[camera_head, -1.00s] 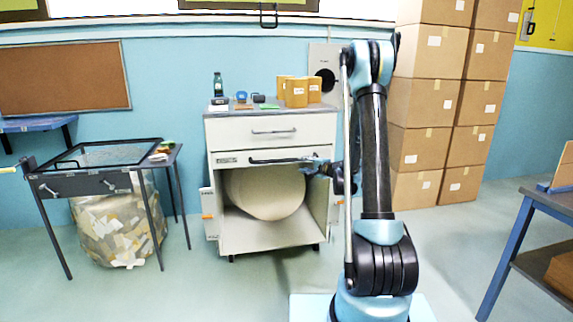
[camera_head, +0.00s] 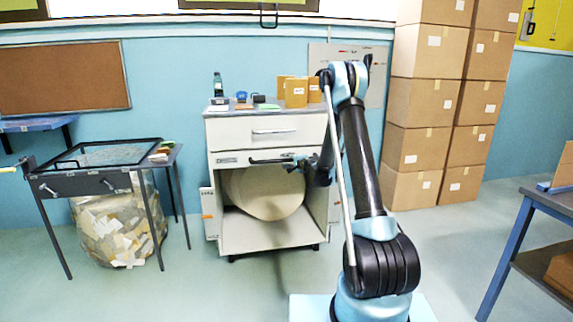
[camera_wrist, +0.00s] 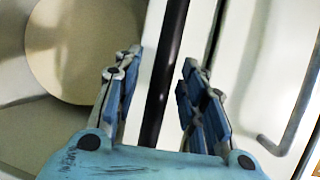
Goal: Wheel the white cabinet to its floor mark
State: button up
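The white cabinet (camera_head: 225,160) stands against the blue wall, with a top drawer and an open lower bay. A dark bar handle (camera_head: 268,161) runs across its front below the drawer; it also shows in the wrist view (camera_wrist: 172,45). My gripper (camera_head: 300,163) is at the right end of this bar. In the wrist view my gripper (camera_wrist: 160,85) is open, with the bar between its two fingers and a gap visible on each side. A large kraft roll (camera_head: 262,192) sits in the bay. I cannot make out a floor mark.
A bottle (camera_head: 218,85) and brown boxes (camera_head: 296,93) stand on the cabinet top. A dark-framed table (camera_head: 100,180) with a full bag (camera_head: 118,225) below is at left. Stacked cartons (camera_head: 420,150) stand at right, a workbench (camera_head: 545,205) far right. Floor before the cabinet is clear.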

jog(key=shift+w+a+f, duration=0.1)
jog(key=shift+w+a, duration=0.15)
jog(key=shift+w, duration=0.05)
grip_shut()
jog(key=shift+s, duration=0.1)
